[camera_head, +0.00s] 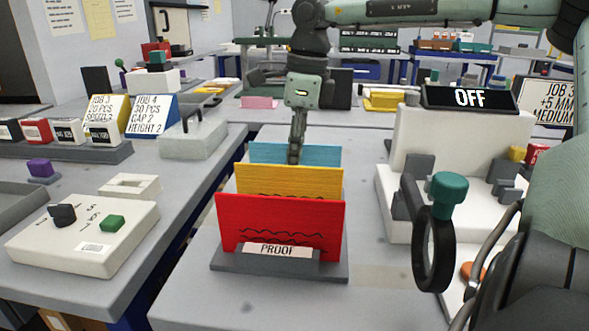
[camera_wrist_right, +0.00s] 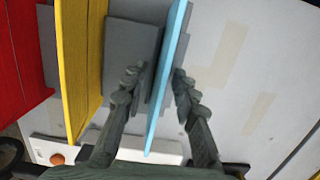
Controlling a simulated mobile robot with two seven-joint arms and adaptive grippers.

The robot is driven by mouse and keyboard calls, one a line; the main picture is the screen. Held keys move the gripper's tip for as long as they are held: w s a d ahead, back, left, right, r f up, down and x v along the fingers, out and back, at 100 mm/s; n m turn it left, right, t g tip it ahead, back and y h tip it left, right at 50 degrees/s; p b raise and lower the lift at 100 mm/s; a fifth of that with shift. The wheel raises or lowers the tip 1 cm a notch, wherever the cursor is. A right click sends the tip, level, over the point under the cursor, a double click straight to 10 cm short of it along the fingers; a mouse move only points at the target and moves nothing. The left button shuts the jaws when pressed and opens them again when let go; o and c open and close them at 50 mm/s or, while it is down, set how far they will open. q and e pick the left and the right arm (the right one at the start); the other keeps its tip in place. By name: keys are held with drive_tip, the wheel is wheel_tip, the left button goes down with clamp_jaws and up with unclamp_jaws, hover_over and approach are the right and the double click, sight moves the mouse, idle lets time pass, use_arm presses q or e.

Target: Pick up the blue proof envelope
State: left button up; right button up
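The blue proof envelope (camera_head: 322,153) stands upright in the rack (camera_head: 228,262) behind a yellow envelope (camera_head: 315,183) and a red envelope (camera_head: 280,222). The rack's front label reads PROOF. My right gripper (camera_head: 294,155) points down from above at the blue envelope. In the right wrist view, the blue envelope (camera_wrist_right: 168,75) is seen edge-on between the two fingers of my right gripper (camera_wrist_right: 160,72). The fingers are apart, with a visible gap on the left side; the right fingertip is close to the envelope, and contact is unclear. My left gripper is not in view.
The yellow (camera_wrist_right: 82,60) and red (camera_wrist_right: 22,60) envelopes stand left of the fingers in the wrist view. A white machine (camera_head: 440,140) with an OFF display stands right of the rack. A control box (camera_head: 85,235) is on the left table. Bare tabletop (camera_head: 200,300) lies around the rack.

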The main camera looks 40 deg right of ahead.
drive_tip(key=shift+r, duration=0.1)
clamp_jaws()
drive_tip(key=shift+r, duration=0.1)
